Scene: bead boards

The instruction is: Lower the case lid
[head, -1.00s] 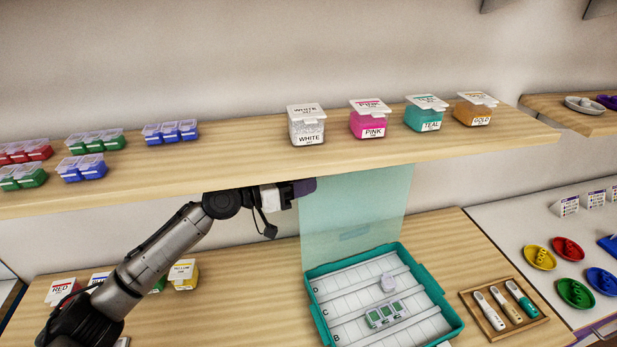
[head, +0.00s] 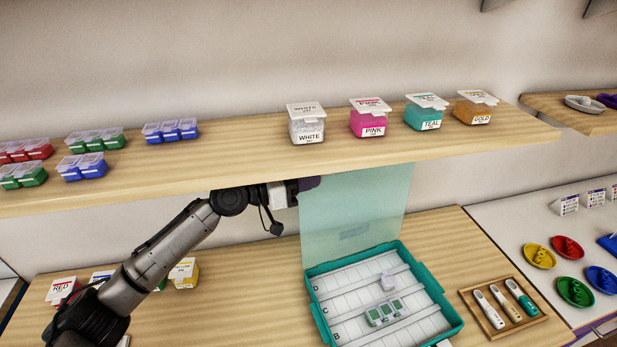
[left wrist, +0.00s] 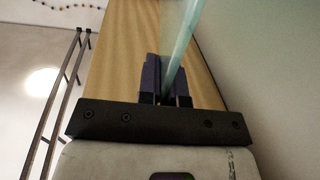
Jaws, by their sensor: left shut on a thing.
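The teal case (head: 313,300) stands open on the lower counter. Its see-through teal lid (head: 365,205) stands upright at the back edge, its top reaching up to the upper shelf. My left gripper (head: 308,184) is at the lid's upper left edge, partly hidden under the shelf. In the left wrist view its dark fingers (left wrist: 164,80) are shut on the lid's edge (left wrist: 180,45). My right gripper is not in view.
The upper shelf (head: 250,165) overhangs close above my left gripper, with white (head: 306,124), pink (head: 370,118), teal and gold jars on it. A wooden tray with pens (head: 505,305) lies right of the case. Jars stand at the counter's left.

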